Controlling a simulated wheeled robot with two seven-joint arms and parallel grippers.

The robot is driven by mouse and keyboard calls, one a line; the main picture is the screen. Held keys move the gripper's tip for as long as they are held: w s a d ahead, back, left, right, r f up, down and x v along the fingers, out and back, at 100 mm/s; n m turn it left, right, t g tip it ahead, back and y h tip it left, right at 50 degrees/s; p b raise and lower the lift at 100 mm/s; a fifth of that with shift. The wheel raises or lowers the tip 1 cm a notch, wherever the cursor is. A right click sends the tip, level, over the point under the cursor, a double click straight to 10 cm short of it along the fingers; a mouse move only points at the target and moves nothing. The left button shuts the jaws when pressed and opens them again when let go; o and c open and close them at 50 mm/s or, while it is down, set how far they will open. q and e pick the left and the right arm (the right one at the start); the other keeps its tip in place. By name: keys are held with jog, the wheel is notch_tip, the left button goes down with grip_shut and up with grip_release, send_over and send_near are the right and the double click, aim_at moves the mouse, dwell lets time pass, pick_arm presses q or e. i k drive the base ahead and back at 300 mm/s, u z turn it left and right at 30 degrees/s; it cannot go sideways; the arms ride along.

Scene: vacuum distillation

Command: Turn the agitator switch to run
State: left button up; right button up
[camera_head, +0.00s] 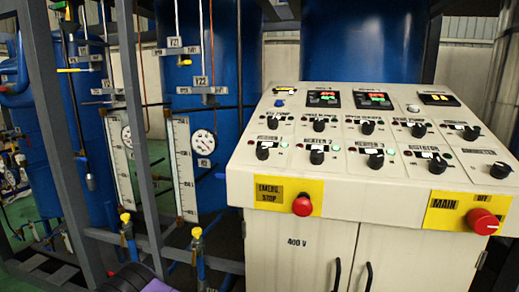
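The agitator switch (437,164) is a black rotary knob in the lower row of the white control panel (245,170), second from the right. The small label above it seems to read agitator, and a green lamp (445,155) sits just beside it. Which position the knob points to is too small to tell. Neither of my grippers is in view, and nothing touches the panel.
The panel carries several similar black knobs, a red emergency stop button (302,205) and a red main switch (483,221) on yellow plates. Blue tanks (362,40) stand behind. Grey frame posts (60,130), gauges and yellow-handled valves (126,218) fill the left.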

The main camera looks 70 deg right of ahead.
aim_at(437, 165)
jog(key=z, duration=2.5)
